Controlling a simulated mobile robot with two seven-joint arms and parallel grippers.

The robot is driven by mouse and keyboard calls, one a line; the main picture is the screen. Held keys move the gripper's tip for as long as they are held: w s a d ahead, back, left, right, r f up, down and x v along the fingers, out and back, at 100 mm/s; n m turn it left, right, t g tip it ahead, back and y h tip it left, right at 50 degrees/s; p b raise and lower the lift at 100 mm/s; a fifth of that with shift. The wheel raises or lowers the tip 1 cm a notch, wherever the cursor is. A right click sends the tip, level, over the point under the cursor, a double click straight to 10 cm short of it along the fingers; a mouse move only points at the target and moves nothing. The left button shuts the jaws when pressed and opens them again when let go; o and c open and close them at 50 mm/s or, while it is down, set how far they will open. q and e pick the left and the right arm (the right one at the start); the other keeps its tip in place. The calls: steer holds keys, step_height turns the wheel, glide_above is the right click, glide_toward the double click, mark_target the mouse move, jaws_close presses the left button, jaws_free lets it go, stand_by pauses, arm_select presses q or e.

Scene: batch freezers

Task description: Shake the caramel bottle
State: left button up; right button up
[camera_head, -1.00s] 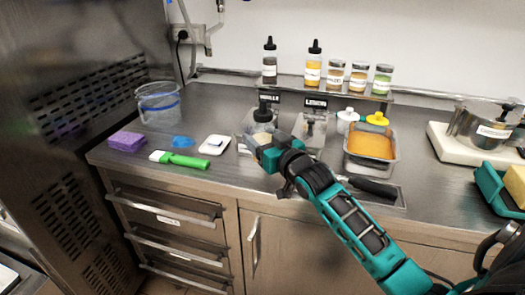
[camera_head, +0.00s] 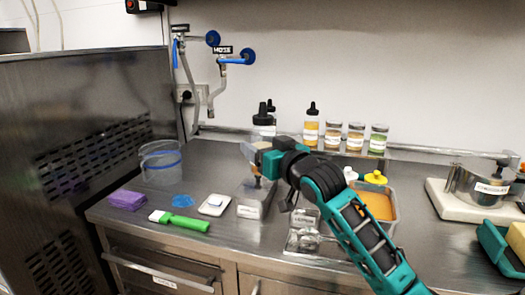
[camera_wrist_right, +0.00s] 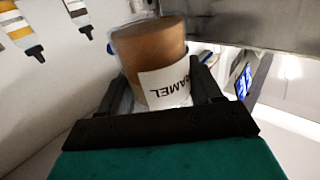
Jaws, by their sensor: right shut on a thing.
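The caramel bottle is a clear bottle with brown contents and a dark cap. In the head view the caramel bottle (camera_head: 262,122) is held above the counter, cap up, in front of the back shelf. My right gripper (camera_head: 264,154) is shut on it from the right. In the right wrist view the caramel bottle (camera_wrist_right: 148,48) is between the two fingers of my right gripper (camera_wrist_right: 165,95), and its white label shows upside down, reading part of "CARAMEL". My left gripper is not in view.
Dropper bottles and jars (camera_head: 333,135) line the shelf behind. A tub of orange stuff (camera_head: 376,205) is to the right. A green brush (camera_head: 180,221), purple sponge (camera_head: 127,199) and clear bucket (camera_head: 160,165) are left.

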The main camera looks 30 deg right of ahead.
mark_target(265, 113)
steer(key=o, duration=0.4)
steer(key=shift+r, duration=0.1)
steer(key=c, duration=0.5)
step_height(265, 113, up, 8)
steer(key=shift+f, duration=0.1)
steer(key=shift+c, duration=0.2)
